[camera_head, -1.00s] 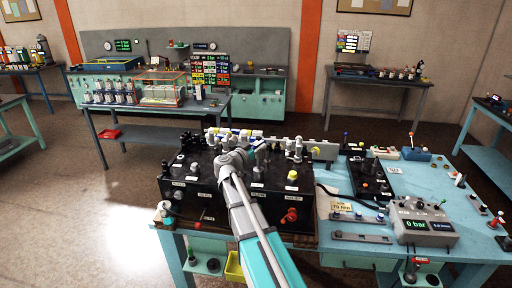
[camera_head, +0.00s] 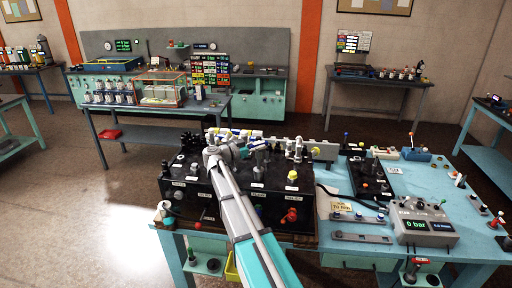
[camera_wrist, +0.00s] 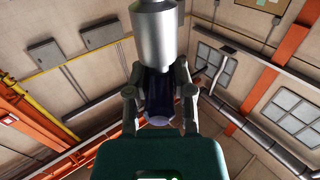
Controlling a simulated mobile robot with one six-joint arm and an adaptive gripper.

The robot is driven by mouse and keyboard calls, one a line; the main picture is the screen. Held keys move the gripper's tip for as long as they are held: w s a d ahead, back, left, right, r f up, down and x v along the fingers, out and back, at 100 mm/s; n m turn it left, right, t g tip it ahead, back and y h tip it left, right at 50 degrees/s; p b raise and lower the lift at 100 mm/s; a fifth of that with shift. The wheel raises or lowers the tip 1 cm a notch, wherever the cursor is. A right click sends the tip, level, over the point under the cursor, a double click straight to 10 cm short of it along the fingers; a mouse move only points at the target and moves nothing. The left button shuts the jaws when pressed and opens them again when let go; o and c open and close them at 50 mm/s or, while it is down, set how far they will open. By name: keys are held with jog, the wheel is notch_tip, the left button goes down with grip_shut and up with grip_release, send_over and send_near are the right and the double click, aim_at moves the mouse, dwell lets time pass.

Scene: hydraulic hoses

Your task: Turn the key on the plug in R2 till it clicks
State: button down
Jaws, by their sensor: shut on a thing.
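My gripper (camera_wrist: 160,118) is shut on a dark blue-black piece (camera_wrist: 158,92) in the wrist view. A large silver cylinder (camera_wrist: 154,35) stands beyond the fingers, in line with that piece. I cannot tell whether the piece is the plug's key. In the head view my gripper (camera_head: 214,153) is over the back left of the black manifold block (camera_head: 176,197). My arm hides part of the block's middle. The R2 plug and its key cannot be made out there, and the labels are too small to read.
Several fittings crowd the block, including a yellow-topped one (camera_head: 292,175) and a red knob (camera_head: 291,215) on its front. A grey gauge box (camera_head: 424,226) reading 0 bar stands on the blue bench (camera_head: 350,262) at right. A white spool (camera_head: 165,212) is at the left corner.

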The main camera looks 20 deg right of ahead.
jog(key=shift+s+n+t, duration=0.15)
jog(key=shift+n+t, duration=0.25)
jog(key=shift+t, duration=0.2)
jog(key=shift+n+t, duration=0.3)
jog(key=shift+t, duration=0.2)
jog(key=shift+c, duration=2)
grip_release()
jog(key=shift+a, duration=0.1)
jog(key=s+a, duration=0.1)
jog(key=a, duration=1)
jog(key=shift+s+a, duration=0.25)
jog(key=shift+a, duration=0.15)
